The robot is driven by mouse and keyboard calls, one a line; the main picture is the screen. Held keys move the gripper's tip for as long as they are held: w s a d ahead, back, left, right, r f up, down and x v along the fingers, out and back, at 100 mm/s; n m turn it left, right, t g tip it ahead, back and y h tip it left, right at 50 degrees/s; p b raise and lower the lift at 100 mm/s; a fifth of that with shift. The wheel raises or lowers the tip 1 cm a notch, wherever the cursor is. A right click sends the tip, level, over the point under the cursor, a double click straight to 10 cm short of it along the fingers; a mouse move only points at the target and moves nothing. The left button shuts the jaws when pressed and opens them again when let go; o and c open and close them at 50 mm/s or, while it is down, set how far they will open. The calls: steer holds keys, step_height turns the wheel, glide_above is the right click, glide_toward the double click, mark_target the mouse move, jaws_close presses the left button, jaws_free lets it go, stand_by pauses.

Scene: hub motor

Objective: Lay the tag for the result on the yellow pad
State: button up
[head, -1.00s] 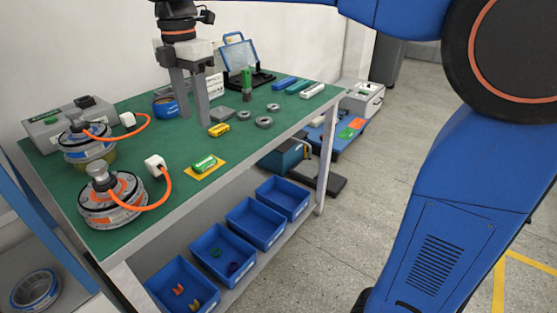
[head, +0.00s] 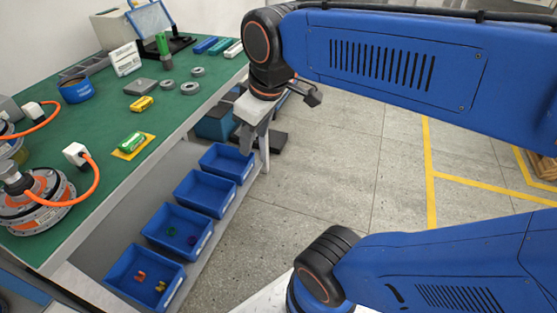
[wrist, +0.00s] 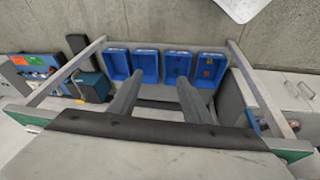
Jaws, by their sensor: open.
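The yellow pad (head: 122,154) lies on the green bench near its front edge. A small green tag with a pale marking (head: 131,140) lies on the pad, with yellow showing around it. A yellow tag-like block (head: 142,103) lies farther back on the bench, apart from the pad. My gripper (head: 250,140) is off the bench's front edge, to the right of the pad, with its fingers pointing down. In the wrist view my gripper (wrist: 158,82) has its two fingers wide apart with nothing between them. The pad and tags do not show there.
Blue bins (head: 228,161) stand on the shelf below the bench; two hold small coloured pieces. A hub motor (head: 38,203) with an orange cable stands left of the pad. Grey rings (head: 190,88) lie farther back. Open floor (head: 330,150) lies to the right.

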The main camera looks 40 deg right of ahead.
steer(key=s+d+f+m+t, duration=0.1)
steer(key=s+d+f+m, duration=0.2)
steer(key=s+f+m, duration=0.2)
steer(key=shift+f, duration=0.5)
stand_by(0.8)
